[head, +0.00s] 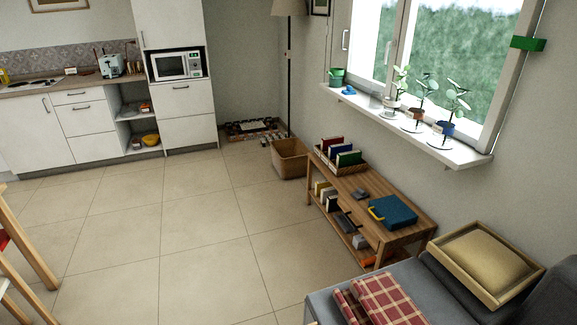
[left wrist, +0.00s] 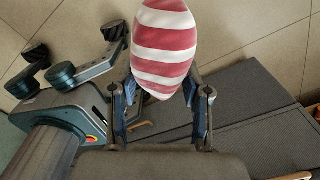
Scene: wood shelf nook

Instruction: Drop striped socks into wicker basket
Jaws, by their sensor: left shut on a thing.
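In the left wrist view, a rounded bundle of red-and-white striped socks (left wrist: 163,48) sits between the fingertips of my left gripper (left wrist: 165,90), which is shut on it. The socks are held above the floor and a grey padded surface. Neither the gripper nor the socks show in the head view. The wicker basket (head: 290,172) appears to be the tan, open-topped bin on the floor in the head view, at the far end of the wooden bench. Its inside is only partly visible. My right gripper is not in view.
A low wooden bench (head: 385,192) with books and a blue case (head: 393,212) stands along the right wall. A grey sofa (head: 415,283) with a plaid blanket and a cushion in a wooden tray (head: 455,263) is at the lower right. The tiled floor (head: 150,235) is mostly clear.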

